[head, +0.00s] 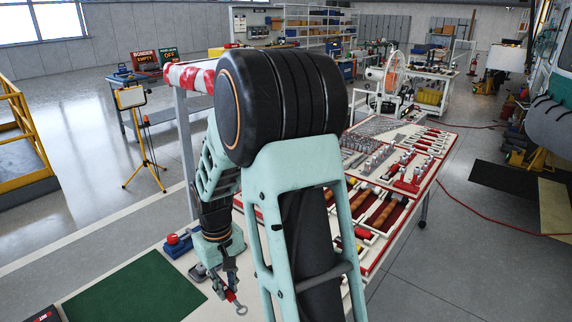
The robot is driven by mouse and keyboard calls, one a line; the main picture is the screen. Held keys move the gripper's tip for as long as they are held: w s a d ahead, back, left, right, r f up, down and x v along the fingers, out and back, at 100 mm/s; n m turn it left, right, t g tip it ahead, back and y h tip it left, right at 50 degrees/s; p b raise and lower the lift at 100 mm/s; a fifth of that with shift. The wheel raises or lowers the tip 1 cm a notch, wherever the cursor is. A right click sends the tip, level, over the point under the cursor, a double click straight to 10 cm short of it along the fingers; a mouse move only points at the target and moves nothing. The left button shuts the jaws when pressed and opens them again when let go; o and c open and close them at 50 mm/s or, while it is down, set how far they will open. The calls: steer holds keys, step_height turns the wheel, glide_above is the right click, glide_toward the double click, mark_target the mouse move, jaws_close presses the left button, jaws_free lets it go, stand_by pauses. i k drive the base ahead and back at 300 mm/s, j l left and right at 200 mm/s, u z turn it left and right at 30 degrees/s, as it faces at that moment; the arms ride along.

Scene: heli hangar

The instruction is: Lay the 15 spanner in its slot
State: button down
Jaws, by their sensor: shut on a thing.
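My gripper (229,288) is at the lower left, low over the bench, pointing down. It is shut on a spanner (241,309), whose silver ring end sticks out below the fingers; a red part shows at the fingertips. Its size mark is too small to read. The tool board (372,262) lies to the right of my gripper, with a pale surface, red edges and rows of slots holding tools. My arm covers much of its left part. I cannot tell which slot is the 15 spanner's.
A green mat (135,291) lies on the bench left of my gripper. A blue box with a red knob (178,245) stands just behind it. A red-and-white striped bar (188,76) crosses behind my arm. A yellow tripod lamp (133,100) stands on the floor at left.

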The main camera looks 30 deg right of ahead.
mark_target(428, 139)
steer(key=k+l, duration=0.15)
steer(key=l, duration=0.2)
steer(key=k+l, duration=0.35)
steer(key=l, duration=0.95)
steer(key=i+l, duration=0.1)
steer(key=l, duration=0.55)
steer(key=i+l, duration=0.1)
steer(key=l, duration=0.55)
steer(key=i+l, duration=0.1)
steer(key=l, duration=1.25)
steer(key=i+l, duration=0.15)
steer(key=l, duration=0.5)
